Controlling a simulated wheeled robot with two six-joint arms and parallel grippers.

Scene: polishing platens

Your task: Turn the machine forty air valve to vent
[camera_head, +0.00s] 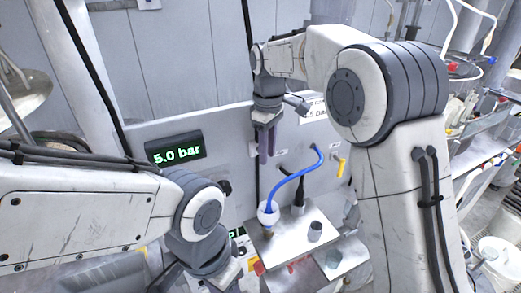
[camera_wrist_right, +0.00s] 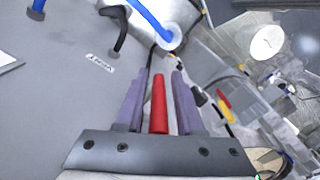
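A red lever (camera_wrist_right: 158,105) shows in the right wrist view between the two purple fingers of my right gripper (camera_wrist_right: 158,95). A narrow gap shows on each side of it, so the fingers stand around it, apart. In the head view my right gripper (camera_head: 265,142) points down in front of the grey panel, and the lever is hidden there. A yellow lever (camera_head: 341,165) is on the panel to the right. A display reading 5.0 bar (camera_head: 176,149) is at the left. The lever's label cannot be read. My left wrist is low at left; its fingers are not visible.
Shelving with small items (camera_head: 485,125) stands at the right.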

